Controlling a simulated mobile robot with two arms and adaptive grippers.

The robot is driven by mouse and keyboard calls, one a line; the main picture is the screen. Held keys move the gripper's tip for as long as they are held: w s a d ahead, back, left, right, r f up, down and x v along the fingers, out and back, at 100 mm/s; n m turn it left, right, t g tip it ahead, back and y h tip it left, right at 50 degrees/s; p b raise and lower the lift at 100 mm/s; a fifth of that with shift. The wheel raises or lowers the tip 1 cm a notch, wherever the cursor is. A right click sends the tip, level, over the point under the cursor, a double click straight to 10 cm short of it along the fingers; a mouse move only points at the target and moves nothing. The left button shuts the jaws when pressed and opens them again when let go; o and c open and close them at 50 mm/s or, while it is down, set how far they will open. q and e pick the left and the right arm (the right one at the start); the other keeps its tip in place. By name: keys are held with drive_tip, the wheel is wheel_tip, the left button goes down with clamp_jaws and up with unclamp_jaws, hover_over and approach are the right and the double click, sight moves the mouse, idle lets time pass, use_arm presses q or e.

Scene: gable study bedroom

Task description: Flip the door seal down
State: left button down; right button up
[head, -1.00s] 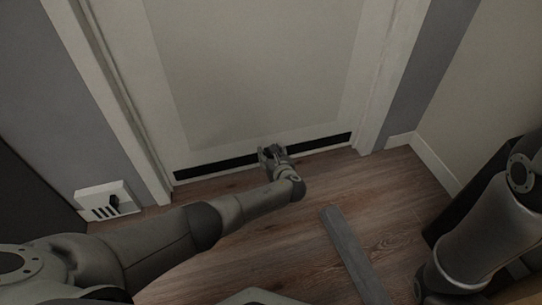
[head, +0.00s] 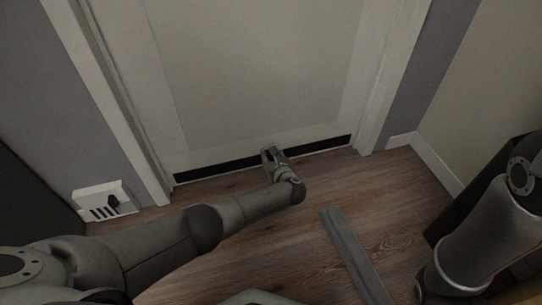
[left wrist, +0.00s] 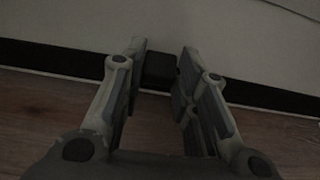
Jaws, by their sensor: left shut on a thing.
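The door seal (head: 215,168) is a long black strip along the bottom of the pale door (head: 255,70), just above the floor. It also crosses the left wrist view (left wrist: 60,59), with a small dark block (left wrist: 160,68) standing out from it. My left gripper (head: 269,152) is at the middle of the strip, shut on this block, with a finger on each side of it in the left wrist view. The fingers hide part of the strip. My right arm shows at the right edge, but its gripper is out of view.
A grey bar (head: 352,250) lies on the wooden floor right of my left arm. A white box with dark slots (head: 106,201) is by the wall left of the door frame. A dark piece of furniture (head: 463,208) stands at the right. The floor before the door is otherwise clear.

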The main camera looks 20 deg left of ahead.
use_arm(q)
wheel_tip(320, 180, down, 2)
drive_tip(key=shift+f+b, duration=0.15)
drive_tip(key=shift+b, duration=0.4)
drive_tip(key=c, duration=1.1)
unclamp_jaws()
drive_tip(key=shift+s, duration=0.15)
drive_tip(key=v, duration=1.2)
drive_tip(key=shift+d, duration=0.15)
